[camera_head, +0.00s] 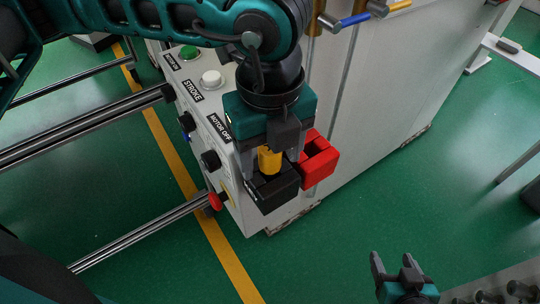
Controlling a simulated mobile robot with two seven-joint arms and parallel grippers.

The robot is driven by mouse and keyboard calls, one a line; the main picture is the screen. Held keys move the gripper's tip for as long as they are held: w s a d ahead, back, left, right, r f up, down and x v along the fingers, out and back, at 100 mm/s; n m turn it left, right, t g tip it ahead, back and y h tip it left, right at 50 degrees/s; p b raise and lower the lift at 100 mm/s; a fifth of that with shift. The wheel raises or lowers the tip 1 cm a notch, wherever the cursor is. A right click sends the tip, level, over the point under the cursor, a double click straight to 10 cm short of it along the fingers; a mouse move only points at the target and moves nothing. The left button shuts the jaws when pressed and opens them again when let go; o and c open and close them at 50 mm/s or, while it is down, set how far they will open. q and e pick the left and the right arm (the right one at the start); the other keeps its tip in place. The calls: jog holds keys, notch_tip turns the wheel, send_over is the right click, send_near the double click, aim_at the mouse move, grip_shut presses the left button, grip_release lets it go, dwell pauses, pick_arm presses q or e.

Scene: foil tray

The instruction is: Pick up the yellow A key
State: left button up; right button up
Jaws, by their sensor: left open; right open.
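The yellow A key (269,160) is a small yellow piece standing in a black holder (277,190) at the near end of the white machine panel. My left gripper (269,156) points down over the holder. Its grey fingers are on either side of the key and it is open. Whether a finger touches the key cannot be told. The gripper body hides the key's top, and any letter on it cannot be read. My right gripper (394,264) is open and empty at the lower right, apart from the machine, fingers pointing up in the picture.
A red holder (319,162) sits just right of the black one. The white panel has green and white buttons (211,79), black knobs and a red button (217,201). Metal rails (140,240) run left. Green floor (420,190) is open to the right.

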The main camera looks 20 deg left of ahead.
pick_arm(q)
jog(key=c, duration=1.2)
pick_arm(e)
jog(key=shift+s, duration=0.1)
pick_arm(q)
jog(key=shift+o, duration=0.2)
notch_tip(320, 180, up, 26)
jog(key=p, duration=0.3)
jog(key=shift+f, duration=0.2)
pick_arm(e)
jog(key=shift+r, duration=1.4)
